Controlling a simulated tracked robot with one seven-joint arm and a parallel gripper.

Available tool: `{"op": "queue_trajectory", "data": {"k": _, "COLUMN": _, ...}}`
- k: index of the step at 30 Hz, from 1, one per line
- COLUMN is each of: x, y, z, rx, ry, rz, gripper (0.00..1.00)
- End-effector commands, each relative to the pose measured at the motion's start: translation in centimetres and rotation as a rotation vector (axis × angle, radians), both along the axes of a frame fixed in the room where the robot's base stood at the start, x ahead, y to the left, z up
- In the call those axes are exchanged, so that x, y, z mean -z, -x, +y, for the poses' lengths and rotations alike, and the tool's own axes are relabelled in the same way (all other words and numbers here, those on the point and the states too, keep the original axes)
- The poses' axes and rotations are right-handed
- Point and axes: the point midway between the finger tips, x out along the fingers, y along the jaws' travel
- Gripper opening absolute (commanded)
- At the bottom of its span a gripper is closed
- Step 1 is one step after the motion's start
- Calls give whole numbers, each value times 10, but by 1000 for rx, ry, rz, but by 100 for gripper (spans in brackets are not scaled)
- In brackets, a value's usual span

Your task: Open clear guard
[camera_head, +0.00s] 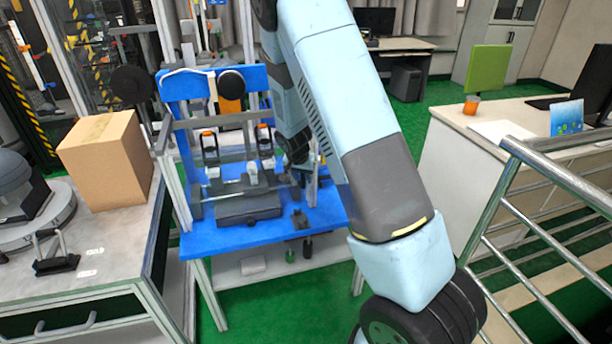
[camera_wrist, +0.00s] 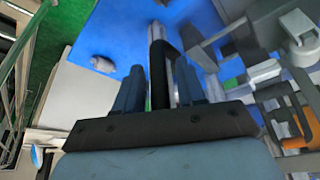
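The drop tower rig (camera_head: 248,205) stands on a blue table in the head view, with a blue back panel, metal posts and orange-topped clamps. I cannot clearly make out the clear guard's panel against the rig. My gripper (camera_head: 300,165) is at the right side of the rig, partly hidden by my arm. In the wrist view, my gripper (camera_wrist: 158,78) has its two fingers apart. A dark bar with a silver end (camera_wrist: 157,38) shows between them, with a gap beside the left finger. Contact is not visible.
The blue table (camera_head: 235,238) has a bare front edge. A cardboard box (camera_head: 108,160) sits on a bench to the left. A metal railing (camera_head: 545,170) and a white desk (camera_head: 450,150) are at right. A small grey knob (camera_wrist: 103,64) lies on the blue surface.

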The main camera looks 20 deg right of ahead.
Motion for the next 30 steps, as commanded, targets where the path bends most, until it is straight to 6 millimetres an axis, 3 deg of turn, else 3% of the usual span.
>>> {"op": "queue_trajectory", "data": {"k": 12, "x": 0, "y": 0, "z": 0, "rx": 0, "ry": 0, "rz": 0, "gripper": 0}}
{"op": "queue_trajectory", "data": {"k": 21, "x": 0, "y": 0, "z": 0, "rx": 0, "ry": -1, "rz": -1, "gripper": 0}}
{"op": "queue_trajectory", "data": {"k": 22, "x": 0, "y": 0, "z": -17, "rx": 7, "ry": -1, "rz": -1, "gripper": 0}}
{"op": "queue_trajectory", "data": {"k": 30, "x": 0, "y": 2, "z": -1, "rx": 24, "ry": 4, "rz": 1, "gripper": 0}}
